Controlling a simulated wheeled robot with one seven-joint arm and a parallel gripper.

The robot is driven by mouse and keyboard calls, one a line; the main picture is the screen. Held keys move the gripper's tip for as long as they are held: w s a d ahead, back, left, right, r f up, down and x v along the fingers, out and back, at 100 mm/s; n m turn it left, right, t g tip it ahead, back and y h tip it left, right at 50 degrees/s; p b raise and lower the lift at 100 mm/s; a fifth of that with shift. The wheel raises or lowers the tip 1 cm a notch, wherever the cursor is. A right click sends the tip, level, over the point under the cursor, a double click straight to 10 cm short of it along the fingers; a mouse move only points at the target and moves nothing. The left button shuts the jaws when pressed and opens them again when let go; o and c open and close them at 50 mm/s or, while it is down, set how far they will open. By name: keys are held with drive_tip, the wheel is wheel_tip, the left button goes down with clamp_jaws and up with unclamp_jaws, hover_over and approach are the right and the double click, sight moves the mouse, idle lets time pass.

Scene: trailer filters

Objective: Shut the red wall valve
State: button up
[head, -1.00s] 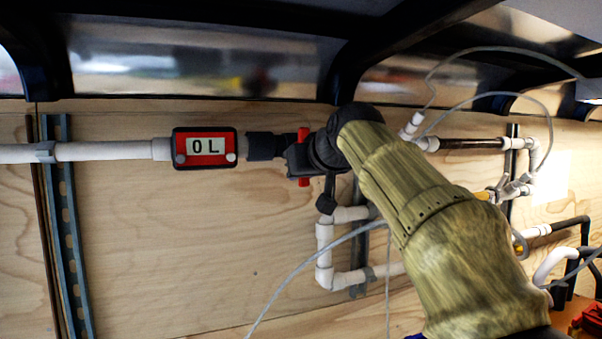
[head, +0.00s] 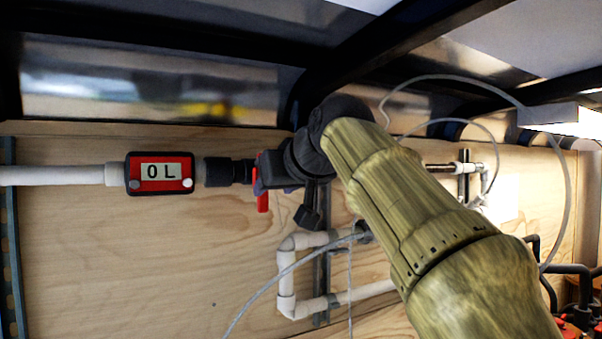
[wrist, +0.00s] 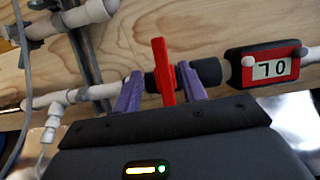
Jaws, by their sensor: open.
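The red valve handle (wrist: 162,72) sits on the pipe along the wooden wall and lies crosswise to the pipe in the wrist view. My gripper (wrist: 158,76) is open, with one purple finger on each side of the handle. Gaps show between handle and fingers in the wrist view; I cannot tell how deep the fingers reach.
A red meter (head: 160,173) reading "0 L" is on the same pipe, left of the valve. White pipe loops (head: 288,280) and a thin grey hose (head: 275,285) are below and right. A dark frame beam (head: 350,60) runs above my arm.

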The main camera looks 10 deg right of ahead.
drive_tip(key=v, duration=1)
drive_tip(key=shift+b, duration=0.45)
drive_tip(key=shift+f, duration=0.1)
drive_tip(key=w+d+f+m+g+h, duration=0.1)
drive_tip(key=w+d+f+m+g, duration=0.2)
drive_tip(key=f, duration=1.4)
drive_tip(key=w+f+g+h, duration=0.2)
drive_tip(key=w+f, duration=0.2)
drive_tip(key=f, duration=1.3)
drive_tip(key=s+d+f+g, duration=0.1)
drive_tip(key=s+f, duration=0.4)
drive_tip(key=f, duration=0.3)
drive_tip(key=s+f+g, duration=0.2)
drive_tip(key=s+f, duration=0.4)
drive_tip(key=f, duration=0.3)
drive_tip(key=s+d+f+g+h, duration=0.1)
drive_tip(key=s+f+g, duration=0.1)
drive_tip(key=s+f, duration=0.4)
wheel_tip(320, 180, down, 3)
drive_tip(key=shift+d+f+m, duration=0.1)
drive_tip(key=shift+d+m, duration=0.2)
drive_tip(key=shift+d, duration=0.05)
